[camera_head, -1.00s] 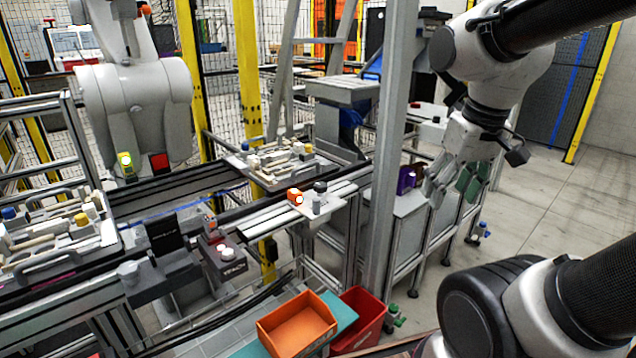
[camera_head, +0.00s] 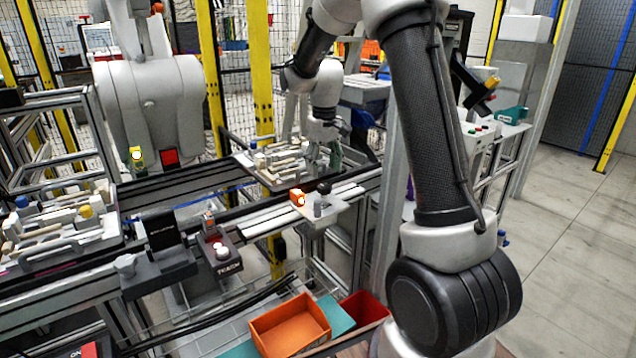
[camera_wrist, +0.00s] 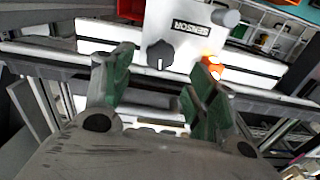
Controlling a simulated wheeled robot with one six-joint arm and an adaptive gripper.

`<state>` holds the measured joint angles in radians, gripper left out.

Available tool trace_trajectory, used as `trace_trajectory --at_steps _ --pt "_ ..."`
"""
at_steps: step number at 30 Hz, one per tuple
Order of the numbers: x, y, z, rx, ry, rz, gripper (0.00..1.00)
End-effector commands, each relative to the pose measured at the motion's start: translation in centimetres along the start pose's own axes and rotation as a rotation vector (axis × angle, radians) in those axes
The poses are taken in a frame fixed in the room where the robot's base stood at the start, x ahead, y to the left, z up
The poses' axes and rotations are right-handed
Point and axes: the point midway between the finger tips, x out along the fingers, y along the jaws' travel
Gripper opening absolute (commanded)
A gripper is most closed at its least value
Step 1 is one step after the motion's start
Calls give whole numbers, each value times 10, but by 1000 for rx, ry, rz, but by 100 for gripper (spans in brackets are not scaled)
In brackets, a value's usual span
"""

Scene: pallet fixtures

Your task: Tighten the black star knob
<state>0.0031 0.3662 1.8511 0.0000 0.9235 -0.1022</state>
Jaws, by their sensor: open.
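The black star knob (camera_wrist: 160,55) sits on a pale plate marked SENSOR (camera_wrist: 184,28) in the wrist view, just beyond and between my fingertips in the picture. In the head view the knob (camera_head: 324,188) is a small dark shape on the plate beside the conveyor rail. My gripper (camera_wrist: 158,92) is open and empty, with green-padded fingers apart. In the head view my gripper (camera_head: 325,155) hangs above and behind the plate, near the pallet. I see no contact with the knob.
An orange lit sensor (camera_head: 298,198) and a grey cylinder (camera_head: 317,208) stand close to the knob. A pallet with fixtures (camera_head: 270,175) lies on the conveyor behind. An orange bin (camera_head: 290,328) and a red bin (camera_head: 364,310) are below in front.

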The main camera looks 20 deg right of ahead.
Motion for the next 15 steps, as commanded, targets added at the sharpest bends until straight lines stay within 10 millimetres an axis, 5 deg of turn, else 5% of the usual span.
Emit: trace_trajectory --at_steps 6,15 --pt "37 0 1 1 -3 0 58" --pt "55 0 1 1 -1 0 58"
